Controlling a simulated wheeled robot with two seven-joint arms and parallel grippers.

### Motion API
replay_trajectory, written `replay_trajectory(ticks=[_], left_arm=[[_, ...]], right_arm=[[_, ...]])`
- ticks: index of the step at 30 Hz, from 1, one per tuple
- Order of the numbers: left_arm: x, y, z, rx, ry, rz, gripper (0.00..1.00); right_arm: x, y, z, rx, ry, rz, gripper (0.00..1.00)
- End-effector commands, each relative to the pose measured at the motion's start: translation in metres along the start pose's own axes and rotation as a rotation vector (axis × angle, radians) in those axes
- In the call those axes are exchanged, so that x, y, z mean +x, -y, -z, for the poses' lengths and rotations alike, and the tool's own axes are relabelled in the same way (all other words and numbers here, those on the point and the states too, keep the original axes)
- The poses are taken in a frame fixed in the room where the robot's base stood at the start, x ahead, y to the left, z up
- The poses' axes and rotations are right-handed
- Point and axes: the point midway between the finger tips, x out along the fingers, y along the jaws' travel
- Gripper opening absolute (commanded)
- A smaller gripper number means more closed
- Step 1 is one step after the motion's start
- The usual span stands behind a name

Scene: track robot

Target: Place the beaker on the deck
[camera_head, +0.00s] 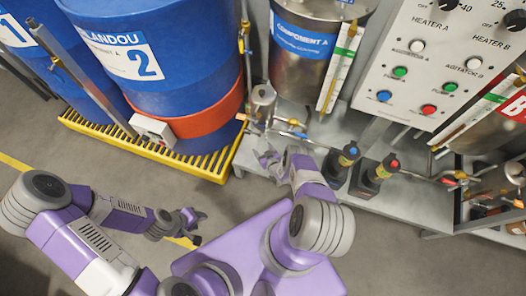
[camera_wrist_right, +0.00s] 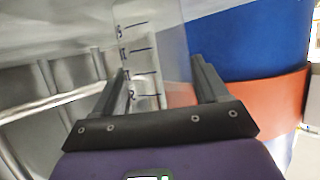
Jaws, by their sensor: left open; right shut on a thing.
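A clear beaker (camera_wrist_right: 150,40) with dark graduation marks stands out between the fingers of my right gripper (camera_wrist_right: 162,82) in the right wrist view. The gripper is shut on it. In the head view my right gripper (camera_head: 270,157) is over the left front part of the grey metal deck (camera_head: 388,202); the beaker is hard to make out there. I cannot tell whether the beaker touches the deck. My left gripper (camera_head: 192,216) is open and empty, over the floor left of the deck.
Blue drums (camera_head: 170,75) stand on a yellow spill grate (camera_head: 205,163) at left.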

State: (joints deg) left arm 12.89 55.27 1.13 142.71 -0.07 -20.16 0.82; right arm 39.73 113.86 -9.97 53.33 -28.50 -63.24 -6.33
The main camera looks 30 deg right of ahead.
Motion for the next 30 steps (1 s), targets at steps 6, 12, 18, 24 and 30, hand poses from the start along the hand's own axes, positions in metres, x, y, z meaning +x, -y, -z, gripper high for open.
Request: replay_trajectory(ticks=[6,12,18,24,30], left_arm=[[-0.001,-0.001,0.0,0.0,0.0,0.0,0.43],[-0.001,-0.001,0.0,0.0,-0.001,0.0,0.43],[-0.001,-0.001,0.0,0.0,-0.001,0.0,0.43],[-0.011,-0.004,0.0,0.0,0.0,0.0,0.43],[-0.033,-0.012,-0.001,0.0,0.0,0.0,0.43]], right_arm=[[0.0,0.0,0.0,0.0,0.002,0.0,0.76],[0.0,0.0,0.0,0.0,0.002,0.0,0.99],[0.0,0.0,0.0,0.0,0.002,0.0,0.99],[-0.016,0.0,0.002,0.002,0.005,0.0,0.99],[-0.059,0.0,0.004,0.002,0.006,-0.001,0.99]])
